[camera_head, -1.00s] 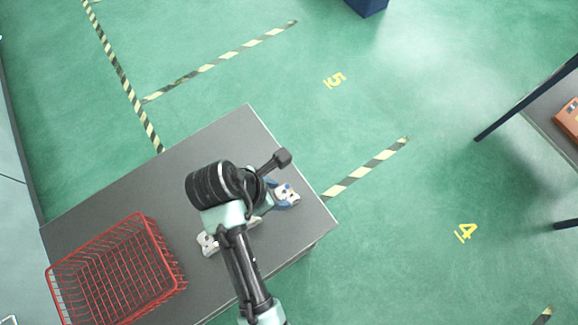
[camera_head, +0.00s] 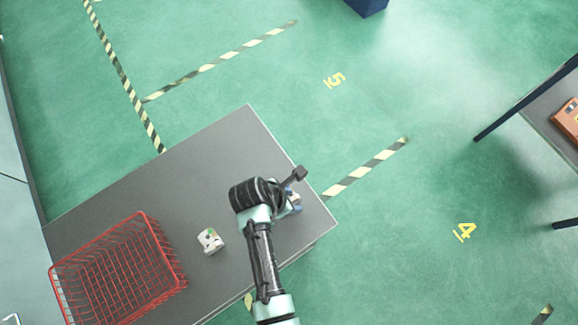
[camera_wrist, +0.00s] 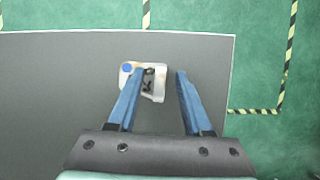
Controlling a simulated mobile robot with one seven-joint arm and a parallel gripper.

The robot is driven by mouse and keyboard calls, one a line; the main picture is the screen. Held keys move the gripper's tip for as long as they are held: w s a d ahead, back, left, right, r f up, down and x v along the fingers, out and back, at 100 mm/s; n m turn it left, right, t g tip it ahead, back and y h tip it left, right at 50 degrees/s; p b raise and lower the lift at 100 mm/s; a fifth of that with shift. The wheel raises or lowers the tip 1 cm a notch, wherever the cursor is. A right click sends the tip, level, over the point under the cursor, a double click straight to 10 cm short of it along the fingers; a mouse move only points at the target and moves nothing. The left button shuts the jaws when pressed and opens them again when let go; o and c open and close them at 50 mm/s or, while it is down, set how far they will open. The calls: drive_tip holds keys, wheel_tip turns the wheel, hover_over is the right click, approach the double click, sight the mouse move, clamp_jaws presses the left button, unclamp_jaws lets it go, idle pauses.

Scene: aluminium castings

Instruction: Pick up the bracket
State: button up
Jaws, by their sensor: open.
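A pale casting with a blue dot and dark openings, which looks like the bracket (camera_wrist: 153,90), lies on the grey table in the wrist view. My gripper (camera_wrist: 160,73) is open above it, with two blue fingers. The left finger overlaps the casting's middle in the picture; the right finger is past its right side, with a gap. I cannot tell how high the fingers are above it. In the head view my wrist hides most of this casting. A second pale casting (camera_head: 210,240) with a green dot lies on the table to the left of my arm.
A red wire basket (camera_head: 117,268) stands at the left end of the grey table (camera_head: 190,185). The casting under my gripper is near the table's right end. Another table (camera_head: 545,105) with a brown box (camera_head: 568,120) stands at the far right.

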clamp_jaws()
idle(0.3)
idle(0.4)
